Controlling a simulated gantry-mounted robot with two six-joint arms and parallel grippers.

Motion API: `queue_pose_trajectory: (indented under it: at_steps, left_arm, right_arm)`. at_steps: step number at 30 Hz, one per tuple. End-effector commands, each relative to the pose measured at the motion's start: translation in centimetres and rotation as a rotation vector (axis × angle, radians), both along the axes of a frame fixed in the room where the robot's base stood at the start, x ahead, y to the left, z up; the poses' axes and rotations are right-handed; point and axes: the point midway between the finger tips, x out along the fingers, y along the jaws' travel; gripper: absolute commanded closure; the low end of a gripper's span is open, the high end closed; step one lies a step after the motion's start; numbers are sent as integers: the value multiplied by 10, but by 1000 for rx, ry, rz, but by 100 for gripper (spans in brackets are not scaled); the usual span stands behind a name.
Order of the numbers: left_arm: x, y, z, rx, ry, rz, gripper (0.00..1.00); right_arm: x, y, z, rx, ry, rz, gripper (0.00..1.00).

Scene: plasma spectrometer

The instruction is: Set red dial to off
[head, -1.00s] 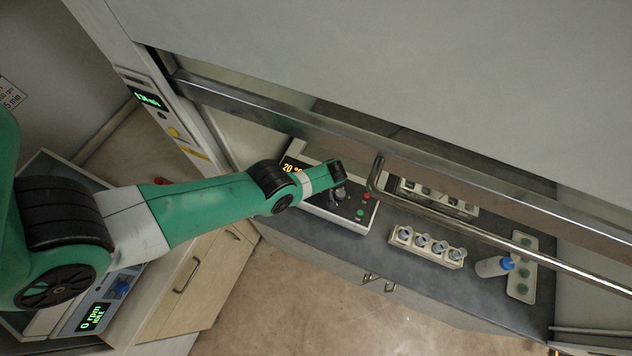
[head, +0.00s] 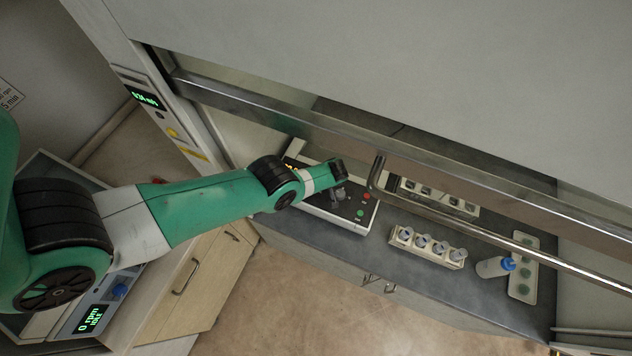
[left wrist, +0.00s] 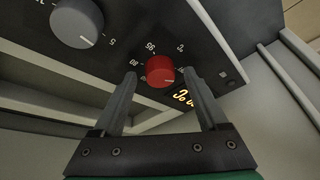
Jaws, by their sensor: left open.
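The red dial (left wrist: 160,70) shows in the left wrist view on the dark panel of an instrument, with numbers printed around it. My left gripper (left wrist: 160,82) is open, with one finger on each side of the red dial. I cannot tell whether the fingers touch it. The dial's pointer mark is not clear to me. In the head view the instrument (head: 348,217) sits on the dark bench, and my left gripper (head: 338,194) is over it. My arm hides the red dial there. My right gripper is not in view.
A larger grey dial (left wrist: 77,22) is beside the red one. A metal sash handle (head: 470,225) crosses above the bench.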

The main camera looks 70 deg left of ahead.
Motion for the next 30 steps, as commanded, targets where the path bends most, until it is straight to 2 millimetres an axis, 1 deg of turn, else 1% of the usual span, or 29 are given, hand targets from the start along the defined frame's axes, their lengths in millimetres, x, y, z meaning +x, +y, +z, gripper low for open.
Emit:
queue_pose_trajectory:
  at_steps: [4,7,11,15,18,21,30]
  left_arm:
    - [0,0,2,0,0,0,24]
    - [1,-3,11,0,0,-1,24]
    - [2,-10,31,0,0,-3,24]
    - [4,-19,56,0,0,-3,24]
    - [5,-25,68,0,0,-1,24]
    - [5,-28,72,0,0,-1,24]
    - [5,-29,69,0,0,0,24]
  right_arm:
    - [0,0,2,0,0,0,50]
    - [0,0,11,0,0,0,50]
    - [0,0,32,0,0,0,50]
    - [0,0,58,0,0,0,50]
    - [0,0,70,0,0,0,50]
    - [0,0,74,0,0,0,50]
    - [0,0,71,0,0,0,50]
